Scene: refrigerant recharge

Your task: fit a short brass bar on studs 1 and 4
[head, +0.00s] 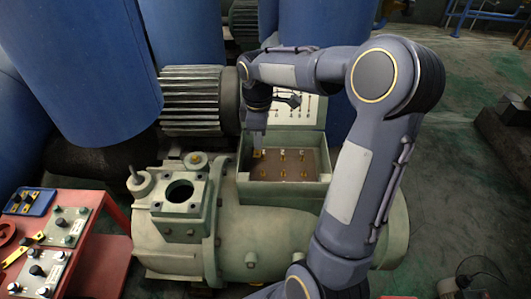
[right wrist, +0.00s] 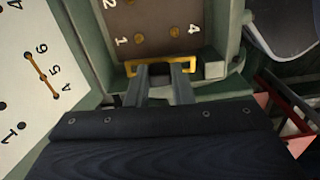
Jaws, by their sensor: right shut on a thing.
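My right gripper (head: 257,138) reaches down over the left part of the open terminal box (head: 327,183). It is shut on a short brass bar (right wrist: 190,67), which lies across the fingertips in the right wrist view. There the bar is near the box edge, close to the stud marked 1 (right wrist: 139,42). I cannot tell whether it touches a stud. The brown terminal board (head: 292,165) carries two rows of brass studs; the gripper partly hides its left side. Digits 1, 2 and 4 show in the right wrist view. My left gripper is not in view.
The raised lid (head: 312,104) behind the box bears a wiring diagram, also in the right wrist view (right wrist: 22,75). A red cart (head: 112,222) at left holds a blue tray (head: 45,203) with brass pieces, panels and a long brass bar (head: 22,246). Blue tanks (head: 85,70) stand behind.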

